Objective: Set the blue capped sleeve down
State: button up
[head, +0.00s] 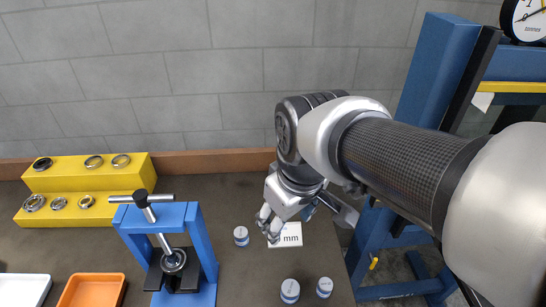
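Three small pale cylinders with blue-grey tops or bands stand on the dark bench: one sleeve (241,236) left of my gripper, one sleeve (290,291) at the front edge of the picture, and one sleeve (325,287) just right of it. I cannot tell which is the blue capped sleeve. My gripper (268,226) points down over the bench, beside a white card (290,236) marked "mm". The fingers are small and partly hidden by the wrist. I cannot tell whether they are open or hold anything.
A blue press (205,245) with a T-handle stands left of the sleeves. A yellow stepped rack (90,180) with several rings stands at the back left. An orange tray (93,290) and a white tray (24,290) lie front left. A tall blue frame (430,70) stands right.

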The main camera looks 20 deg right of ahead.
jog(key=s+d+m+t, duration=0.1)
jog(key=s+m, duration=0.3)
jog(key=s, duration=0.5)
jog(key=shift+s+d+m+t, duration=0.3)
jog(key=shift+s+d, duration=0.1)
jog(key=shift+d, duration=0.15)
jog(key=shift+f, duration=0.1)
dwell(0.4)
